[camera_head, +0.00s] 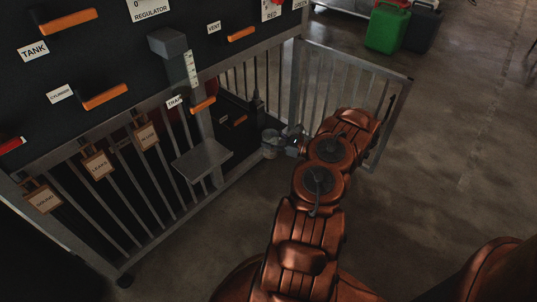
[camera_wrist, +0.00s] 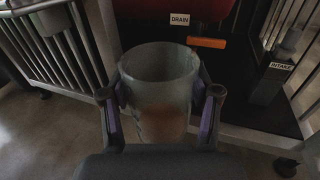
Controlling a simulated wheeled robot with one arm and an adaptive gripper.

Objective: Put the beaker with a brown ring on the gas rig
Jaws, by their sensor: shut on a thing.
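The beaker (camera_wrist: 157,82) is a clear, greyish vessel with an open round top. A brownish patch shows low on its wall, but I cannot make out a clear ring. My gripper (camera_wrist: 160,96) is shut on the beaker, with one purple-padded finger on each side. In the head view the beaker (camera_head: 270,140) is small and dim at the end of my arm, in front of the railing. The gas rig (camera_head: 75,70) is a dark panel with labels and orange handles, at the left. A bare grey shelf (camera_head: 203,160) juts from a post on it, left of the beaker.
A metal railing (camera_head: 140,205) runs below the panel, and an open barred gate (camera_head: 350,75) stands behind my arm. Brown tags (camera_head: 98,165) hang on the railing. A green bin (camera_head: 388,28) stands at the back. The floor (camera_head: 460,150) at right is clear.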

